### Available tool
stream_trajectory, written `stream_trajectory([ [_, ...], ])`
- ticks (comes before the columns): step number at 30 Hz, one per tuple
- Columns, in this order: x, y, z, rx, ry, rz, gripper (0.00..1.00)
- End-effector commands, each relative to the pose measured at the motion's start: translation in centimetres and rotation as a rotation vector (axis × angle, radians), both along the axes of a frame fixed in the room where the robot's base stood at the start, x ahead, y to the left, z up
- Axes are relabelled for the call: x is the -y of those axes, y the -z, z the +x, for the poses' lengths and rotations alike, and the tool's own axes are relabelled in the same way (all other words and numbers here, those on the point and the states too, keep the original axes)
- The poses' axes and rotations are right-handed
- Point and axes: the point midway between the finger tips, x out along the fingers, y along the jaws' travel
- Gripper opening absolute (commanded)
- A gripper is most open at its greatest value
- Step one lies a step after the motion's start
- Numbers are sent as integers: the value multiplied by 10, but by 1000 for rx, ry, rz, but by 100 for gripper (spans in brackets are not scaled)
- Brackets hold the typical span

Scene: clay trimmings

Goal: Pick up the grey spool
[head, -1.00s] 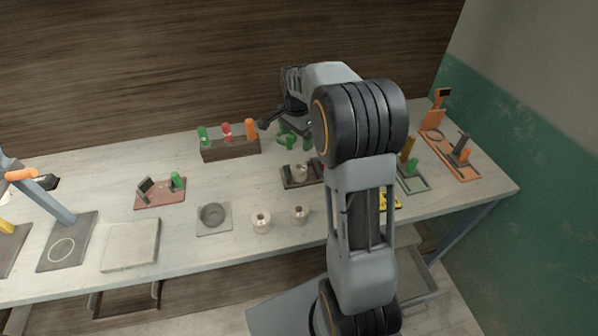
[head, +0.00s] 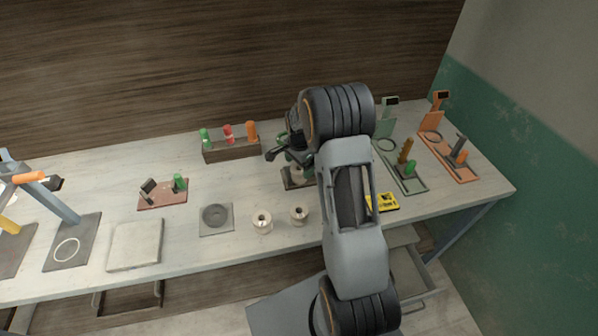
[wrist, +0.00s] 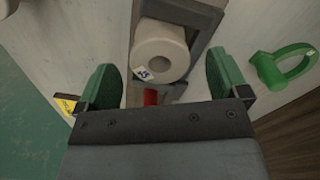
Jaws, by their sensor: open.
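A pale greyish spool with a small blue-marked label (wrist: 160,50) sits in a dark grey holder (wrist: 204,22) in the wrist view. My gripper (wrist: 159,66) is open, its green fingers apart, one on each side of the spool and touching nothing that I can see. In the head view my gripper (head: 287,157) is over the dark holder (head: 290,183), and the spool there is mostly hidden behind it. Two more pale spools stand on the table front, one on the left (head: 262,222) and one on the right (head: 299,215).
A green looped object (wrist: 284,66) lies beside the holder. A yellow box (head: 383,202) is to the right. A grey plate with a round recess (head: 215,219) is left of the loose spools. A wooden rack (head: 231,151) with several coloured items stands at the back.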

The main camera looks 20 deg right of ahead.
Motion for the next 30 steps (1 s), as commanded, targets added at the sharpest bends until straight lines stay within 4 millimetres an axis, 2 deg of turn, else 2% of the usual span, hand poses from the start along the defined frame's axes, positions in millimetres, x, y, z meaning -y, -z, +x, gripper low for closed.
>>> stream_trajectory([
  [6,0,20,0,-1,0,0,93],
  [15,0,23,0,0,0,0,92],
  [30,0,22,0,0,0,0,44],
])
